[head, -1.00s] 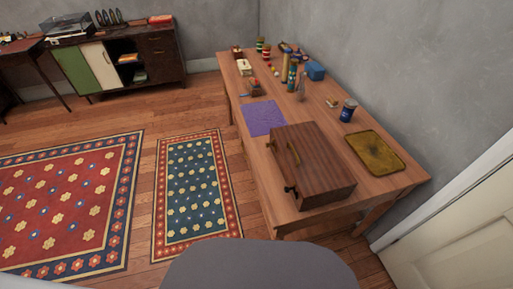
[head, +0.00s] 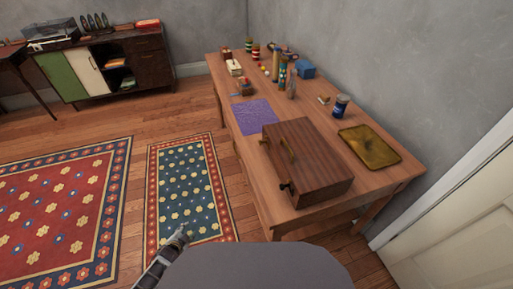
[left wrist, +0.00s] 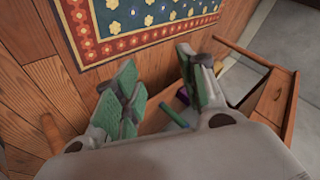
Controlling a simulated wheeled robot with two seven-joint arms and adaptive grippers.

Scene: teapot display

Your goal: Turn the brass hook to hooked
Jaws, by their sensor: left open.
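The fittings are too small to tell whether the hook is hooked. My left gripper (head: 183,233) is at the bottom of the head view, left of the table and well apart from the case. In the left wrist view my left gripper (left wrist: 156,85) is open and empty. My right gripper is out of view.
A purple cloth (head: 254,117), a yellow-brown tray (head: 369,146), a blue jar (head: 341,105) and several small items share the table. A grey wall stands behind it. Floor with rugs (head: 187,185) is open to the left.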

